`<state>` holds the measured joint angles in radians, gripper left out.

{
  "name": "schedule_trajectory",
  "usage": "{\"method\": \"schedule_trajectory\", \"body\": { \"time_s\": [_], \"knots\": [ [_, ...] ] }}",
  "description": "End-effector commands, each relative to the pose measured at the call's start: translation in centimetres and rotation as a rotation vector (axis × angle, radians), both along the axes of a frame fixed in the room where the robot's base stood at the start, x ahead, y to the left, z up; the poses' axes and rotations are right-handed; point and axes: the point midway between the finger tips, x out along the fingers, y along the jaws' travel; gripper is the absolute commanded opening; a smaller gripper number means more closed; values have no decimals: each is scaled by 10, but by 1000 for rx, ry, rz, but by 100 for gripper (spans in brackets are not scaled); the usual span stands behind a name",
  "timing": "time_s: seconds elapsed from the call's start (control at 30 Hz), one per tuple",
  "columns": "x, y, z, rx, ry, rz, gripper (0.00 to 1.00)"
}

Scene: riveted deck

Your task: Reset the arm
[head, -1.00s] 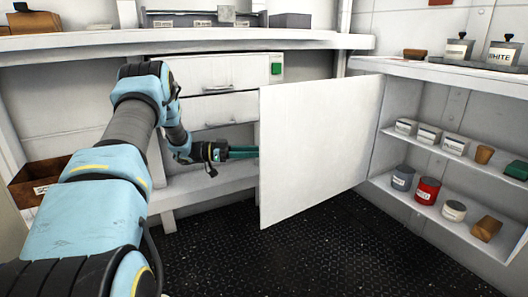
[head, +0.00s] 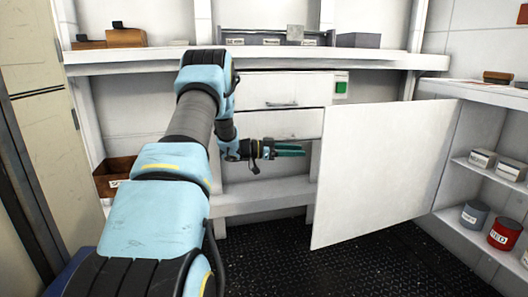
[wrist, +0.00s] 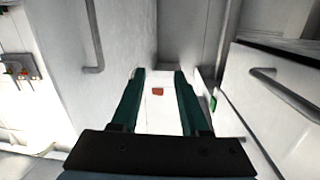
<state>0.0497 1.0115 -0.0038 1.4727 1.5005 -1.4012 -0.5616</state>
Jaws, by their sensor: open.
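My gripper (head: 290,150) is in front of the drawer unit, with its green fingers pointing right toward the open white cabinet door (head: 375,170). In the wrist view my gripper (wrist: 160,80) has its two fingers spread apart with nothing between them. My blue and grey arm reaches up from the bottom of the head view and bends down to the gripper. The fingertips appear close to the door's left edge; I cannot tell the exact gap.
The drawers (head: 277,93) hang under a long white shelf (head: 390,60). The open cabinet at right holds a grey can (head: 473,216), a red can (head: 505,234) and small boxes. A brown bin (head: 115,177) sits at left. The dark floor (head: 280,262) looks clear.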

Motion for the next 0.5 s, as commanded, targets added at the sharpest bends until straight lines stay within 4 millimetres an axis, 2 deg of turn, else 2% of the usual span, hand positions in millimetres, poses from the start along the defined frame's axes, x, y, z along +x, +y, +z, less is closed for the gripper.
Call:
{"method": "schedule_trajectory", "body": {
  "time_s": [0.03, 0.13, 0.2, 0.27, 0.37, 0.47, 0.5],
  "knots": [
    [14, 4, 19, 37, -20, 131, 45],
    [37, 27, 39, 135, -18, 399, 45],
    [41, 52, 47, 216, 13, 575, 45],
    [36, 78, 50, 291, 57, 716, 45],
    [6, 124, 47, 428, 174, 921, 45],
    [-49, 167, 37, 571, 337, 1082, 45],
    [-74, 181, 31, 624, 407, 1127, 45]
  ]
}}
